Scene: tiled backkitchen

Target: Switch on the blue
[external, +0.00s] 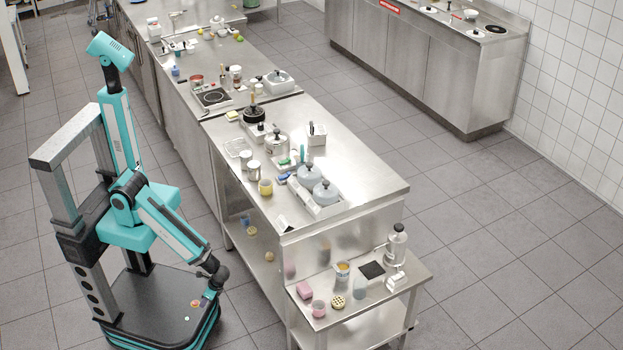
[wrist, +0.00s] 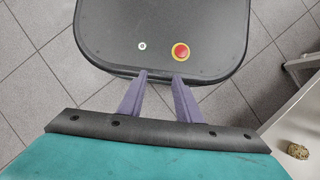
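My gripper (wrist: 161,76) shows in the wrist view with its two purple fingers apart and nothing between them. It points at my own base. In the external view my arm hangs down and my gripper (external: 214,278) is low beside the counter, well away from the things on top.
A lower side table (external: 378,298) holds a pink block (external: 305,289), cups and a flask. The tiled floor (external: 480,230) to the right is clear.

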